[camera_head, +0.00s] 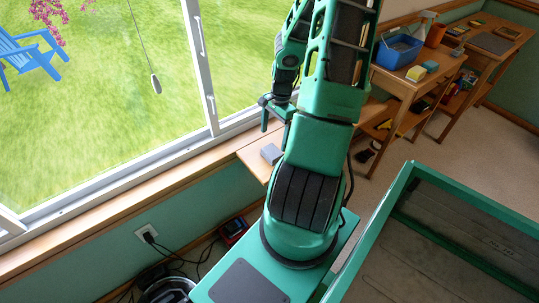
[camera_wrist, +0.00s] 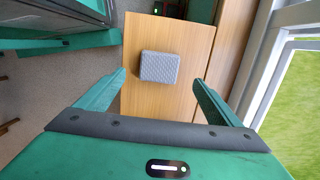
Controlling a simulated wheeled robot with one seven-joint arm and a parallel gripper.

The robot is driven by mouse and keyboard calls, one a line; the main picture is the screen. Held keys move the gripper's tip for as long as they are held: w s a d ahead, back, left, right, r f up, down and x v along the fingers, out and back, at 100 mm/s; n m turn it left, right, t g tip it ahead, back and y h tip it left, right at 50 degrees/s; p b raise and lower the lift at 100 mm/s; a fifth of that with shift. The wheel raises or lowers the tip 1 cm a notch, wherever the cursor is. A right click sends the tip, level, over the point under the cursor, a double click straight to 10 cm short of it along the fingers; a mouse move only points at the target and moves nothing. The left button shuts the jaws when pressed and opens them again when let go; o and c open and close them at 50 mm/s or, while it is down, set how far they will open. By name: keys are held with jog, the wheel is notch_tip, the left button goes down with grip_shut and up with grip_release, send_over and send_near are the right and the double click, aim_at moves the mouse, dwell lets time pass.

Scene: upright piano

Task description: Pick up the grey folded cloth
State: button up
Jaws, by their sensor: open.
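The grey folded cloth (camera_wrist: 160,67) is a small rounded block with a textured surface, lying flat on a wooden surface (camera_wrist: 140,100). In the head view the cloth (camera_head: 271,153) sits by the window, partly beside my arm. My gripper (camera_wrist: 160,82) is open, its two green fingers spread wide. In the wrist view the cloth appears beyond and between the fingertips, with nothing held. In the head view my gripper (camera_head: 276,103) is above the wooden surface, partly hidden by my arm.
The window sill (camera_head: 110,197) and window frame run along the left. A wooden desk (camera_head: 405,82) at the back right holds a blue bin (camera_head: 398,52), a sponge (camera_head: 430,66) and a spray bottle. Cables (camera_head: 180,255) lie on the floor below the sill.

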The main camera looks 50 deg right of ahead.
aim_at(272, 151)
jog(key=shift+a+f, duration=0.2)
jog(key=shift+f, duration=1.6)
jog(key=shift+a+f, duration=0.2)
jog(key=shift+f, duration=1.6)
jog(key=c, duration=1.2)
jog(key=shift+r, duration=0.1)
jog(key=shift+c, duration=0.2)
jog(key=shift+r, duration=0.75)
notch_tip(272, 151, up, 2)
jog(key=shift+d+r, duration=0.1)
jog(key=shift+r, duration=0.15)
jog(key=a+r, duration=0.6)
jog(key=a, duration=0.6)
jog(key=shift+w+r, duration=0.15)
jog(key=shift+r, duration=0.25)
